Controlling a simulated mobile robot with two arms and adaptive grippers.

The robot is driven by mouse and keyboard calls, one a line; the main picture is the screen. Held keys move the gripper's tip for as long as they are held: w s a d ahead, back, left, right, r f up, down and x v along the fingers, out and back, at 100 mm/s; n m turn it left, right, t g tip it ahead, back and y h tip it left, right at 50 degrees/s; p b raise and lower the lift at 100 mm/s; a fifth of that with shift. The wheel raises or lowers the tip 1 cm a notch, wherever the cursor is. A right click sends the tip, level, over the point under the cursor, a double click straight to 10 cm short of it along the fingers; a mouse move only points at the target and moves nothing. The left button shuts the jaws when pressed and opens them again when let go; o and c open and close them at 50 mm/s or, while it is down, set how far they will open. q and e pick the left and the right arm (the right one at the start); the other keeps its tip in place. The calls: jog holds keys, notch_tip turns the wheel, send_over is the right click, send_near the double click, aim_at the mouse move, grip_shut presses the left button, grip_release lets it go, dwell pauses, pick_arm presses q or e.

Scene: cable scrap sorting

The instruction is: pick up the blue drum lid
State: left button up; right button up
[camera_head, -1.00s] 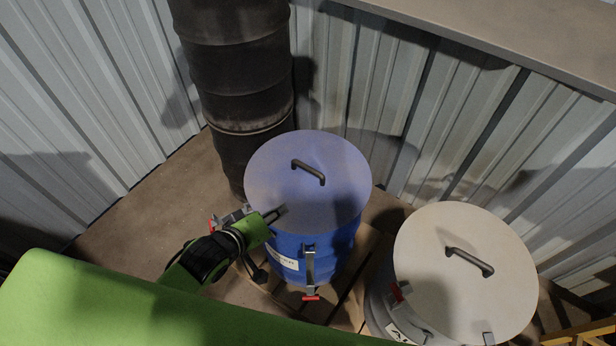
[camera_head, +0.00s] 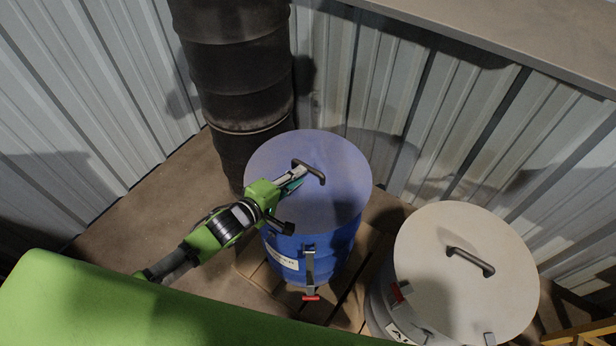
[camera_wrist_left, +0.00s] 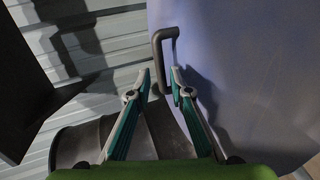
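The blue drum lid (camera_head: 340,185) lies flat on the blue drum (camera_head: 335,248), with a dark bar handle (camera_head: 310,170) on top. In the left wrist view the lid (camera_wrist_left: 250,70) fills the right side, and its handle (camera_wrist_left: 160,55) stands just ahead of the fingers. My left gripper (camera_head: 298,176) is over the lid, close to the handle. In the left wrist view the left gripper (camera_wrist_left: 160,80) is open, with its two fingers apart and nothing between the tips. My right gripper is not in view.
A grey drum with a pale lid (camera_head: 440,295) and dark handle stands at the right. Dark stacked drums (camera_head: 235,70) stand behind the blue drum. Corrugated walls (camera_head: 75,100) enclose the corner. Bare floor (camera_head: 150,205) lies at the left.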

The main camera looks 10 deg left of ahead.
aim_at(308, 166)
pick_arm(q)
jog(key=shift+x, duration=3.2)
jog(key=shift+a, duration=0.15)
grip_shut()
jog(key=shift+r, duration=0.15)
